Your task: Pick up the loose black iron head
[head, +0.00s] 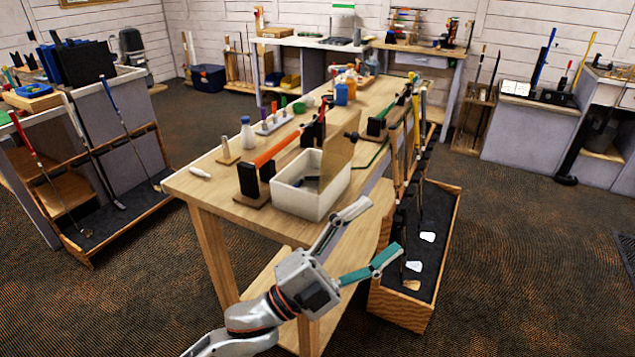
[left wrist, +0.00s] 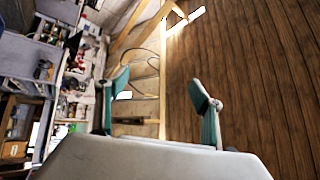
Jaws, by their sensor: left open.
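A small dark piece (head: 310,179) lies inside the white bin (head: 296,203) on the near end of the wooden workbench; I cannot tell whether it is the loose black iron head. Another small black piece (head: 351,135) shows at the upright tan board beside the bin. My left gripper (head: 383,227) is open and empty, in front of the bench's near right corner, apart from the bin. In the left wrist view my left gripper (left wrist: 160,90) has its two green-padded fingers spread with nothing between them. My right gripper is not in view.
The workbench (head: 217,197) also bears an orange-shafted club in a black holder (head: 249,180), bottles and a rack of grips (head: 271,124). A wooden club crate (head: 402,307) with several clubs stands right of the bench. Open floor lies further right.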

